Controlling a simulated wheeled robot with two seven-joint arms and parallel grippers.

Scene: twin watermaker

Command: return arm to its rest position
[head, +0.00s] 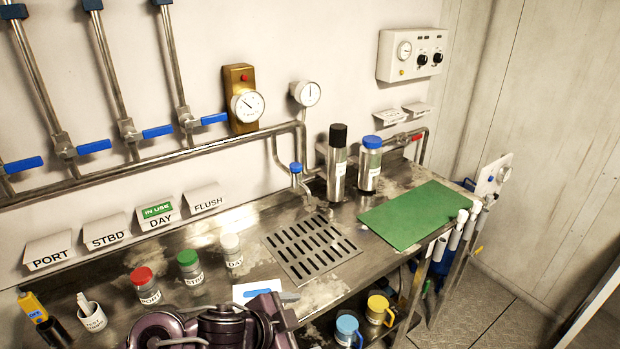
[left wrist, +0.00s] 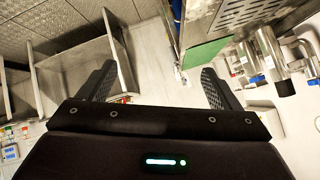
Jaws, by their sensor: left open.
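My left gripper (left wrist: 158,80) shows in the left wrist view with its two dark ribbed fingers spread wide apart. Nothing is between the fingers; pale wall or floor shows through the gap. In the head view, dark mauve links of one of my arms (head: 215,328) are at the bottom edge, in front of the steel bench. No gripper fingers can be made out there. My right gripper is in neither view.
The steel bench (head: 330,283) carries red-, green- and white-capped jars, a drain grate (head: 311,248), two bottles and a green mat (head: 415,214). Two mugs (head: 347,330) stand below its front edge. Pipes with blue-handled valves line the wall. Floor (head: 490,310) is clear at right.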

